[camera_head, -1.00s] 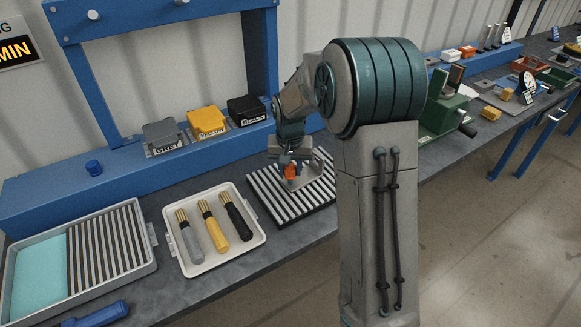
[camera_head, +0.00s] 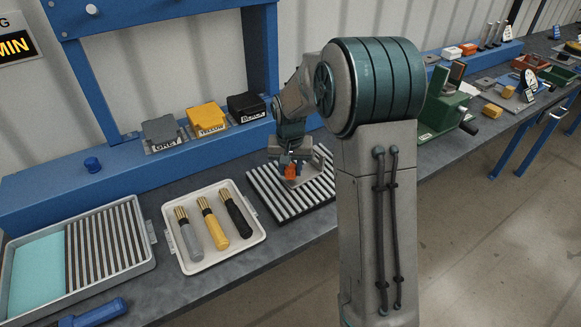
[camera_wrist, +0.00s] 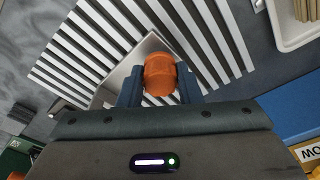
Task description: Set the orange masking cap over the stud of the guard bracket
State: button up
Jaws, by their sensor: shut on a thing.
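The orange masking cap (camera_wrist: 159,74) is held between the two dark fingers of my gripper (camera_wrist: 159,88) in the wrist view. In the head view the cap (camera_head: 290,170) shows as a small orange spot just below my gripper. The guard bracket (camera_head: 303,178) is a light grey metal piece on the striped mat, right beside and beneath the cap. Part of its pale plate (camera_wrist: 147,47) shows behind the cap in the wrist view. The stud is hidden from both views, so I cannot tell whether the cap touches it.
The black-and-white ribbed mat (camera_head: 269,203) lies under the bracket. A white tray (camera_head: 205,264) with three brush-like tools stands left of it. Grey, yellow and black blocks (camera_head: 206,117) sit on the blue ledge behind. A green vise-like fixture (camera_head: 441,117) stands to the right.

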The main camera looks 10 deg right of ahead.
jog(key=shift+f, duration=0.15)
jog(key=shift+f+b, duration=0.5)
jog(key=o, duration=1.5)
jog(key=shift+r, duration=0.15)
jog(key=shift+r+p, duration=2.3)
jog(key=shift+r, duration=1.15)
